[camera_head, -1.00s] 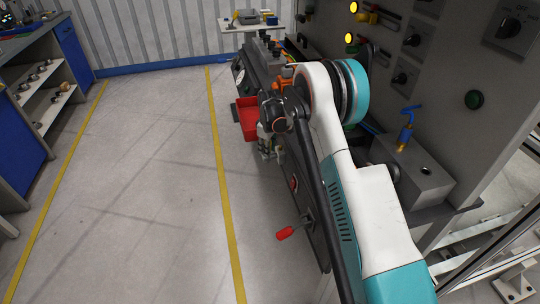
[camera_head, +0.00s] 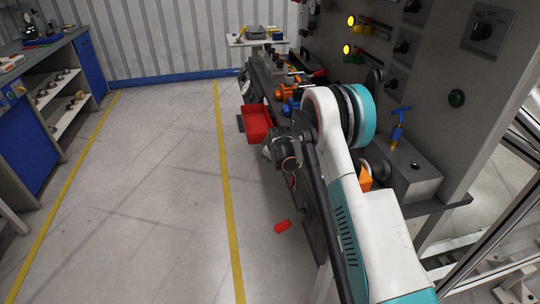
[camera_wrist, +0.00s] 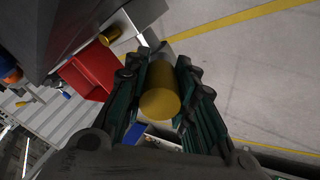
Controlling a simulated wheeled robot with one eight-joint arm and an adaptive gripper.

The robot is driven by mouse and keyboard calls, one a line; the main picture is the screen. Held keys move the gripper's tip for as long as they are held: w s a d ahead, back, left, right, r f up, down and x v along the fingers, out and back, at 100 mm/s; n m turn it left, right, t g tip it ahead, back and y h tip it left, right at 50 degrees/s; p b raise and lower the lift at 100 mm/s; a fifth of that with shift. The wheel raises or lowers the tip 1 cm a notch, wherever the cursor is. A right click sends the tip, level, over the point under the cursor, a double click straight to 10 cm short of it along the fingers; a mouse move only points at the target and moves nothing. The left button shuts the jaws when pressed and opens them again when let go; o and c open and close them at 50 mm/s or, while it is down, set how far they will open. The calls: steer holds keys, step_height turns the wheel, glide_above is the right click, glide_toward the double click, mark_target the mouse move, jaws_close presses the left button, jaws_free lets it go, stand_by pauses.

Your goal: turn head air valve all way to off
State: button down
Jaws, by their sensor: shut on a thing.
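My gripper (camera_wrist: 163,62) is shut on a brass-coloured cylinder (camera_wrist: 160,92), which sits between its dark fingers in the wrist view. I cannot tell whether this cylinder is loose or part of a fitting. In the head view my gripper (camera_head: 280,150) is small and partly hidden by my arm, beside the grey bench below the red tray. I cannot tell for certain which fitting is the head air valve. A blue T-handled valve (camera_head: 398,126) stands upright on a grey box at the right. Orange (camera_head: 287,90) and blue (camera_head: 291,106) fittings are on the bench beyond my arm.
The red tray (camera_head: 257,122) hangs at the bench's left side and also shows in the wrist view (camera_wrist: 84,75). A red-ended lever (camera_head: 283,227) sticks out lower down. The control panel (camera_head: 440,60) rises on the right. The floor (camera_head: 160,200) at left is clear.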

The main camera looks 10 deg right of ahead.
steer(key=c, duration=1.3)
jaws_free()
steer(key=v, duration=1.2)
